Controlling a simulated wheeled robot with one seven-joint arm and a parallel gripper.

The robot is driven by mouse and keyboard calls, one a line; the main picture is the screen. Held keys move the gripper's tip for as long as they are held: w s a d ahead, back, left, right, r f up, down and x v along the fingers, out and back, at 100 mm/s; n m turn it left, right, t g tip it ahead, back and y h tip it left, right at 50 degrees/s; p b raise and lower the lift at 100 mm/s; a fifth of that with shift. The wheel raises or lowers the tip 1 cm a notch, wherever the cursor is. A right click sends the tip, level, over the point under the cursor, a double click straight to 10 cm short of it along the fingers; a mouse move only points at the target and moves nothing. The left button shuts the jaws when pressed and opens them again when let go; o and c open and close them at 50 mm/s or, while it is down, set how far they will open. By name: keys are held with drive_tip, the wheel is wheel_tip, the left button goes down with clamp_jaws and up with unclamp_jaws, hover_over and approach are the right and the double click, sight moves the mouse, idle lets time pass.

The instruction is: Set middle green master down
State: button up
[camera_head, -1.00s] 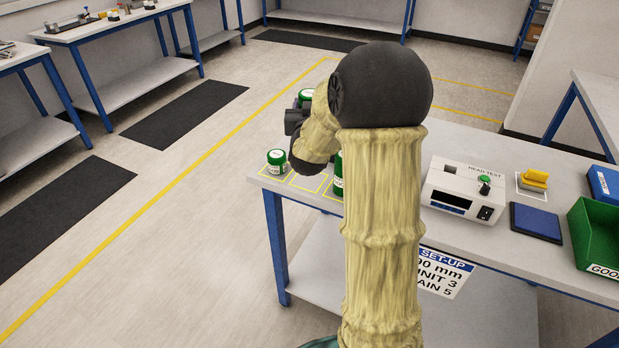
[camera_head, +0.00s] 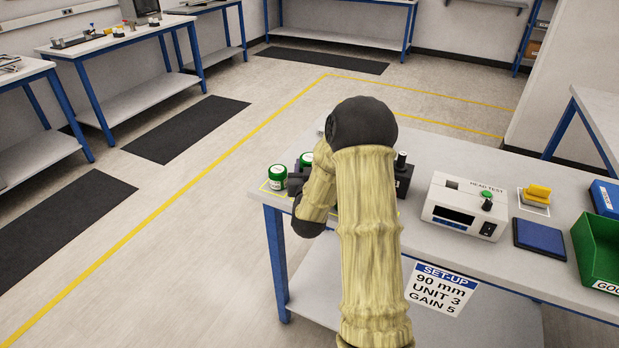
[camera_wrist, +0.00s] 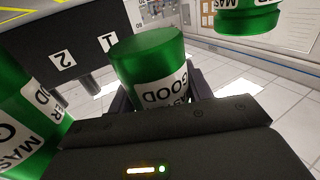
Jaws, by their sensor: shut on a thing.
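The held master is a green cylinder with a white "GOOD MASTER" label, upright between my jaws in the wrist view (camera_wrist: 148,58). In the head view its green top (camera_head: 307,159) shows just beyond my gripper (camera_head: 297,182), low over the bench's left end. My gripper is shut on it. A second green master (camera_head: 277,178) stands on the bench to its left. The wrist view shows two other green masters, at the left edge (camera_wrist: 22,125) and at the upper right (camera_wrist: 248,20). My arm hides the third in the head view. Contact of the held master with the bench cannot be told.
A black device (camera_head: 404,178) stands right behind my arm. Further right are the head test unit (camera_head: 465,205), a yellow block (camera_head: 537,194), a blue pad (camera_head: 540,239) and a green bin (camera_head: 597,255). Tags "1" and "2" show in the wrist view.

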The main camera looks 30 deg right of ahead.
drive_tip(key=shift+f, duration=1.75)
drive_tip(key=shift+f+b, duration=0.2)
drive_tip(key=shift+b, duration=0.2)
drive_tip(key=o, duration=1.2)
drive_tip(key=shift+p, duration=0.5)
